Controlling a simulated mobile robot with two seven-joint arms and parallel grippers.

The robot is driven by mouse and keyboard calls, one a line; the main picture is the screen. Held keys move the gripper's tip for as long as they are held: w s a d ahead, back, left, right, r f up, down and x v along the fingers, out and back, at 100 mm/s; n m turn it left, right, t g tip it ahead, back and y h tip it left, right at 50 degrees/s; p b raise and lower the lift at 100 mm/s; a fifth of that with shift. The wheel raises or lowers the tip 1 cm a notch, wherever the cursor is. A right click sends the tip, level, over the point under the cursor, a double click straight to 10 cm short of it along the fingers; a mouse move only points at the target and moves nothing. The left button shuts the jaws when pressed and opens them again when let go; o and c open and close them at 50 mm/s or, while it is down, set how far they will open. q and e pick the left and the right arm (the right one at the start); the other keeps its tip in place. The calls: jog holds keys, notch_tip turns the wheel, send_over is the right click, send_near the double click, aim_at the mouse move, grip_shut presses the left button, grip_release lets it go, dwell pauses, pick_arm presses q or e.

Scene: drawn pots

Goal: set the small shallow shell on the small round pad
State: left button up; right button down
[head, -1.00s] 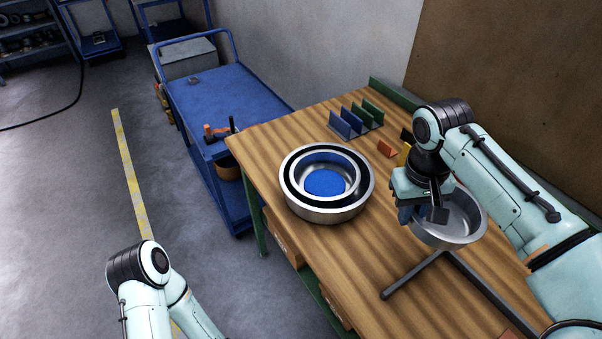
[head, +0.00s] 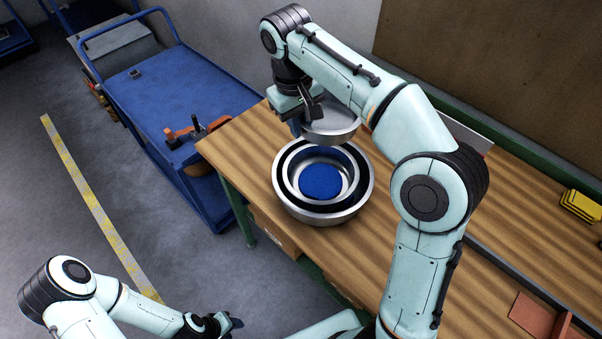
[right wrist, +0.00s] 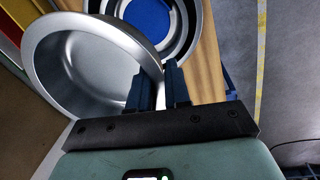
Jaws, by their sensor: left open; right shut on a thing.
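The silver shallow shell (head: 338,128) is held at its rim by my right gripper (head: 304,118), above the table and just behind the nested silver bowls. In the right wrist view the shell (right wrist: 80,65) hangs to the left of the fingers (right wrist: 157,88), its hollow showing. The round blue pad (head: 320,181) lies at the bottom inside the nested bowls; part of it shows in the right wrist view (right wrist: 150,20). The shell is apart from the pad. My left gripper (head: 222,325) is open and empty, low at the bottom, beyond the table's edge.
The outer bowl (head: 325,215) with a black ring inside stands on the wooden table (head: 250,150) near its left edge. A blue cart (head: 170,95) with an orange-and-black tool stands to the left. Yellow blocks (head: 581,205) lie at the right. My right arm covers much of the table.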

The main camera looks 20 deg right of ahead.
pick_arm(q)
jog(key=s+f+b, duration=0.3)
jog(key=s+f, duration=0.1)
jog(key=s, duration=0.1)
jog(key=shift+f+g, duration=0.2)
jog(key=shift+g, duration=0.1)
pick_arm(e)
jog(key=shift+s+f, duration=0.15)
jog(key=shift+f, duration=9.75)
jog(key=shift+f+b, duration=0.35)
jog(key=shift+f, duration=0.3)
pick_arm(q)
jog(key=shift+s+f, duration=0.15)
jog(key=shift+f, duration=0.15)
pick_arm(e)
jog(key=c, duration=1.4)
grip_release()
jog(key=shift+o, duration=0.2)
